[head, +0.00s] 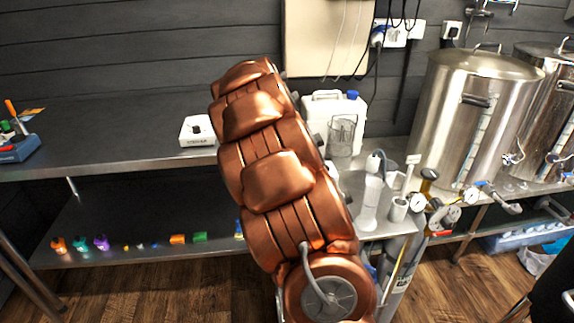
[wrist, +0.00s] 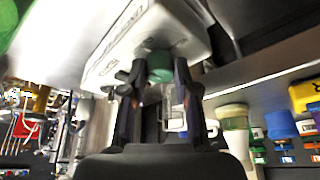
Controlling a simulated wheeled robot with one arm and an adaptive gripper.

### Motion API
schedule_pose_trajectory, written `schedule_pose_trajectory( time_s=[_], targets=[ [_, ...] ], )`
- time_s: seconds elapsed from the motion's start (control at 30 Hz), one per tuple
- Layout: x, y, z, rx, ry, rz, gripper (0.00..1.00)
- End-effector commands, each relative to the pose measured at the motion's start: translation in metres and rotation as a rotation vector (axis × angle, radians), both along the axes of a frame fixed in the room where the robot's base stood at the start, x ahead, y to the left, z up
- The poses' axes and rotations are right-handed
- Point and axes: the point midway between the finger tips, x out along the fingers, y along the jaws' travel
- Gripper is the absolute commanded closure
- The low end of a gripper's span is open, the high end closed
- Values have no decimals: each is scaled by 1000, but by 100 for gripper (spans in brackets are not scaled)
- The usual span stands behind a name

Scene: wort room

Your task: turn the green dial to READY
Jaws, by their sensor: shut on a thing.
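The green dial (wrist: 160,62) is on a white device (wrist: 138,40) with printed lettering in the wrist view. My gripper (wrist: 160,80) has its two dark fingers closed on the dial's sides. The dial's mark and the READY label cannot be read here. In the head view my copper-coloured arm covers the gripper and the dial.
In the head view a white box (head: 197,131) sits on the grey bench, left of my arm. A white jug (head: 333,105), a clear beaker (head: 341,138) and a wash bottle (head: 370,200) stand right of it. Steel kettles (head: 465,120) stand further right. The left bench is largely clear.

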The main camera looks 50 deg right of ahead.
Motion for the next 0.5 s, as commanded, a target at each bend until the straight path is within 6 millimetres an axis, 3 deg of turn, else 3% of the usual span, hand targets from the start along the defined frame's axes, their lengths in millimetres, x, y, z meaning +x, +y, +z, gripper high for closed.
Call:
schedule_pose_trajectory(
  time_s=[0.47, 0.5],
  targets=[
    [0, 0, 1, 0, -2, -12, 100],
    [1, 0, 1, 0, -2, -12, 66]
  ],
)
